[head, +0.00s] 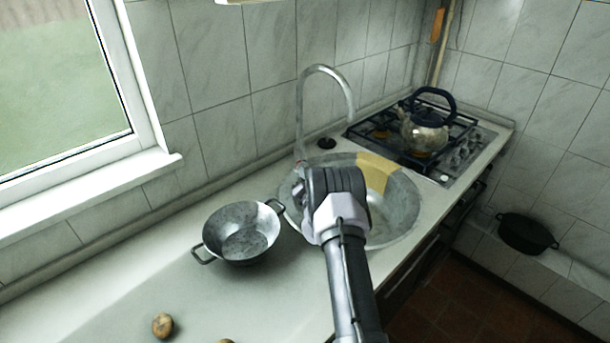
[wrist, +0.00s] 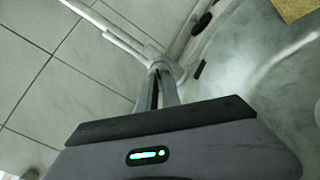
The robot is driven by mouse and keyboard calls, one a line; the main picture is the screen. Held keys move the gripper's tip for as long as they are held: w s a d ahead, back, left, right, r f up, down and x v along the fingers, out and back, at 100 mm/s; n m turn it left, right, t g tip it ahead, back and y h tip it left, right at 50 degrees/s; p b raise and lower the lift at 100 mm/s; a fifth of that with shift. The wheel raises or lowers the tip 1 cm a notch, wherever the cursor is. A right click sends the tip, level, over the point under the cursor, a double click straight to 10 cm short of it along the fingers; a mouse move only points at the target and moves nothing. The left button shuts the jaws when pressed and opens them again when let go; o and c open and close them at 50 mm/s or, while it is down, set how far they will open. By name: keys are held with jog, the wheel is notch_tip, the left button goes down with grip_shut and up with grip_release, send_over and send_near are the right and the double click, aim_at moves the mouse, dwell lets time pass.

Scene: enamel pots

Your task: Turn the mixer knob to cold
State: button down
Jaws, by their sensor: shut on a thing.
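The mixer (head: 325,72) rises at the back edge of the round sink, with a tall curved spout. In the wrist view the spout (wrist: 105,28) runs toward the upper left. My gripper (head: 299,182) is at the foot of the mixer, over the sink's near left edge. In the wrist view my gripper (wrist: 160,70) has its two fingers close together at the mixer's base, shut on the knob. The fingers hide most of the knob, so its turn cannot be read.
A grey two-handled pot (head: 240,232) stands on the counter left of the sink (head: 405,205). A yellow piece (head: 378,168) lies at the sink's back. A kettle (head: 425,130) stands on the gas hob. A potato (head: 162,325) lies at the front left.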

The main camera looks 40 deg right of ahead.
jog(key=c, duration=1.5)
grip_release()
jog(key=shift+c, duration=0.2)
jog(key=shift+s, duration=0.1)
jog(key=p+v, duration=0.3)
jog(key=v, duration=1.4)
jog(key=shift+s+a+p, duration=0.1)
jog(key=shift+s+p, duration=0.05)
jog(key=shift+p, duration=0.15)
jog(key=shift+r, duration=0.1)
